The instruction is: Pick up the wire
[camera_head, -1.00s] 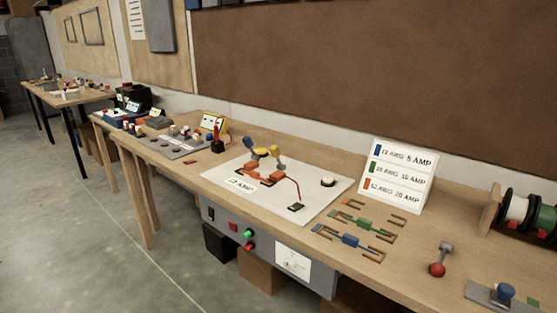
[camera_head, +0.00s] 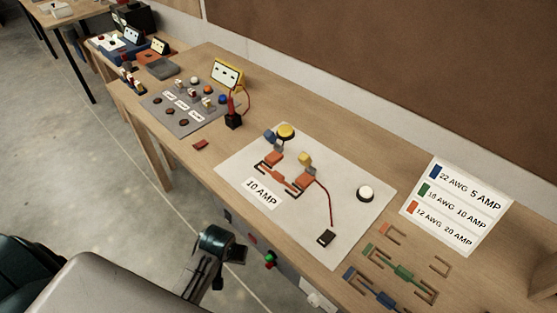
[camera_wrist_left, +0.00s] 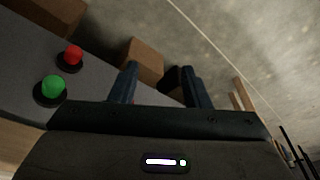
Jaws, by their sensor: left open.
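Loose fork-ended wires lie on the wooden bench at lower right in the head view. A green wire (camera_head: 402,272) lies between two tan forks, and a blue wire (camera_head: 383,297) lies in front of it. A short orange-tipped piece (camera_head: 386,230) lies behind them. An orange piece with dark forked ends (camera_head: 290,181) is on the white board (camera_head: 345,225) labelled "10 AMP". My left gripper (camera_head: 207,264) is in front of the bench edge, left of the wires and apart from them. In the left wrist view its two fingers (camera_wrist_left: 158,84) are spread and empty. My right gripper is not in view.
A grey button panel (camera_head: 185,110) and yellow meter (camera_head: 227,75) are farther left. Red (camera_wrist_left: 72,55) and green (camera_wrist_left: 53,88) buttons are near the left gripper.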

